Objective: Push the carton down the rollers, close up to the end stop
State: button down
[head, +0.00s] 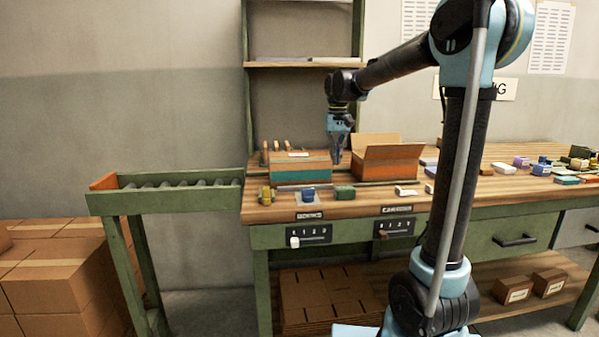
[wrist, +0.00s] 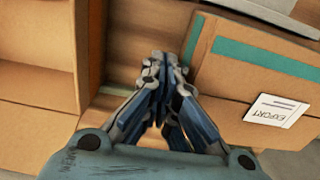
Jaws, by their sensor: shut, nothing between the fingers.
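The closed brown carton (head: 300,172) with a teal band sits on the bench near the right end of the rollers. In the wrist view the carton (wrist: 255,60) fills the right side and shows a white EXPORT label (wrist: 276,110). The roller track (head: 170,187) runs left from the bench in a green frame. An orange-brown end stop (head: 103,182) stands at its far left end. My gripper (head: 338,160) is shut and empty, pointing down between the carton and an open box. In the wrist view its fingers (wrist: 160,70) are beside the carton; I cannot tell whether they touch.
The open box (head: 390,163) stands just right of my gripper. Small blocks, including a blue one (head: 308,195) and a green one (head: 345,192), lie along the bench front. The rollers look clear. Stacked cartons (head: 60,275) stand on the floor at left.

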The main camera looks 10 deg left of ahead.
aim_at(280, 166)
jog(key=shift+f, duration=1.45)
jog(key=shift+a, duration=0.1)
jog(key=shift+s+a, duration=0.95)
jog(key=shift+a, duration=2.25)
jog(key=shift+s+a, duration=0.9)
jog(key=shift+a, duration=2.25)
jog(key=shift+s+a, duration=0.95)
jog(key=shift+a, duration=2.25)
jog(key=s+a, duration=0.2)
jog(key=a, duration=0.7)
jog(key=s+a, duration=0.3)
jog(key=a, duration=0.7)
jog(key=shift+s, duration=0.25)
jog(key=shift+a, duration=0.15)
